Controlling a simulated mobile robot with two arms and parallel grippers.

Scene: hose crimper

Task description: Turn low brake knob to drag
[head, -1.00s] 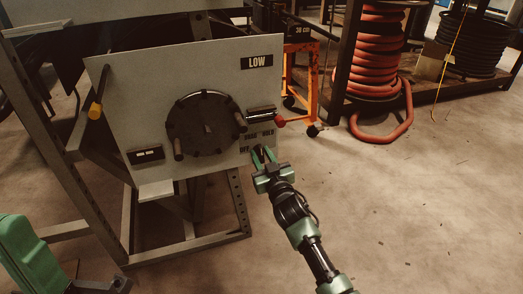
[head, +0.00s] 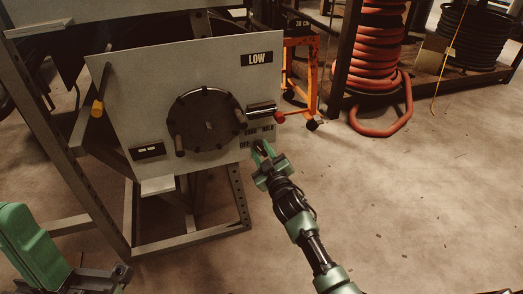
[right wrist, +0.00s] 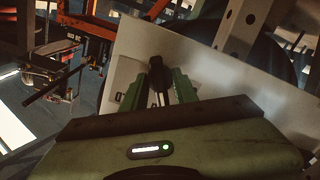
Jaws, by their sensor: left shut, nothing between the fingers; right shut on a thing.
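The low brake knob (right wrist: 157,82) is a dark piece between the green fingers of my right gripper (right wrist: 158,90) in the right wrist view. My right gripper is shut on it at the panel's lower right corner, as the head view (head: 262,150) shows. The gripper mostly hides the knob in the head view, and I cannot tell which mark it points to. The OFF, DRAG and HOLD lettering (head: 262,130) lies just above and left of the fingers. My left gripper (head: 118,276) is shut and empty at the lower left, away from the panel.
The grey panel (head: 130,80) marked LOW carries a dark round wheel (head: 207,122) with handles, a yellow-tipped lever (head: 98,107) and a red-tipped lever (head: 279,118). A metal frame (head: 190,240) supports it. An orange cart and red hose reel (head: 375,70) stand behind. Floor at right is clear.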

